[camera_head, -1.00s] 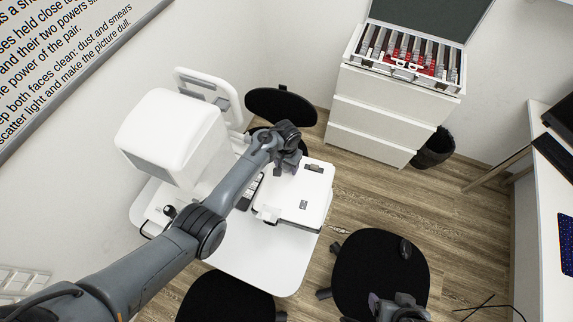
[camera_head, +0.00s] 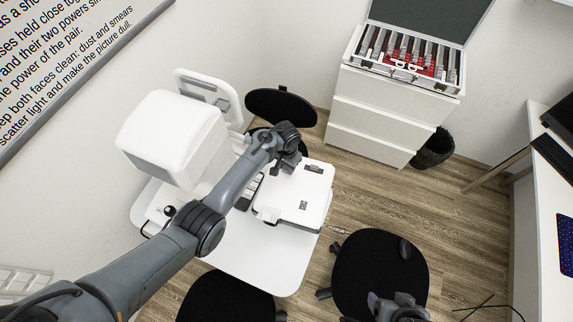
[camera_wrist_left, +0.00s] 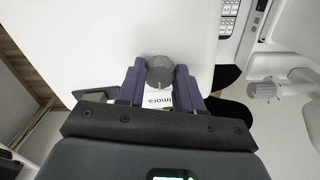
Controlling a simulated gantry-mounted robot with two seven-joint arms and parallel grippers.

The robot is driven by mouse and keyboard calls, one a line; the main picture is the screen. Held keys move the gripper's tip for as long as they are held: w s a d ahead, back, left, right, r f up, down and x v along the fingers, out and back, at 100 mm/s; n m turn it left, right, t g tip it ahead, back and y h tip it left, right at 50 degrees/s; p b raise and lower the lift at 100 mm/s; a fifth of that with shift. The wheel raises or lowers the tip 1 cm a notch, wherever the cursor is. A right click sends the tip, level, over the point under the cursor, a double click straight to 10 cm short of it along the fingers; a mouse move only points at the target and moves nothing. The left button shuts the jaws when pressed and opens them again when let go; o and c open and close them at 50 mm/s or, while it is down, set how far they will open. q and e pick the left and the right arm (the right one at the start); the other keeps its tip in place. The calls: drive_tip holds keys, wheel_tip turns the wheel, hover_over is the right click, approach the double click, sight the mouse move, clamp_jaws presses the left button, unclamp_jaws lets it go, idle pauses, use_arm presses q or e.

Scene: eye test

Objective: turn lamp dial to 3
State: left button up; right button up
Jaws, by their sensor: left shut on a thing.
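A grey ridged dial (camera_wrist_left: 160,70) sits on a white surface in the left wrist view, above a partly covered label (camera_wrist_left: 158,98). My left gripper (camera_wrist_left: 159,78) has its purple fingers on both sides of the dial and is shut on it. In the head view my left gripper (camera_head: 289,163) is over the upper left edge of a flat white device (camera_head: 300,205) on a white table (camera_head: 260,262). The dial is hidden there, and its number marks cannot be read. My right gripper (camera_head: 385,303) is at the bottom edge, over a black seat.
A bulky white instrument (camera_head: 172,140) stands close left of my left arm. A second grey knob (camera_wrist_left: 264,90) shows right in the wrist view. Black stools (camera_head: 380,268) stand around the table. White drawers (camera_head: 372,118) carry an open lens case (camera_head: 408,58).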

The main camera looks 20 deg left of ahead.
use_arm(q)
drive_tip(key=m+p, duration=0.1)
drive_tip(key=m, duration=0.1)
drive_tip(key=shift+a+r+m, duration=0.1)
drive_tip(key=shift+m, duration=0.2)
drive_tip(key=m, duration=0.2)
drive_tip(key=shift+m, duration=0.4)
drive_tip(key=m, duration=0.2)
drive_tip(key=shift+w+m, duration=0.1)
drive_tip(key=shift+m, duration=2)
drive_tip(key=o, duration=1)
drive_tip(key=shift+o, duration=0.2)
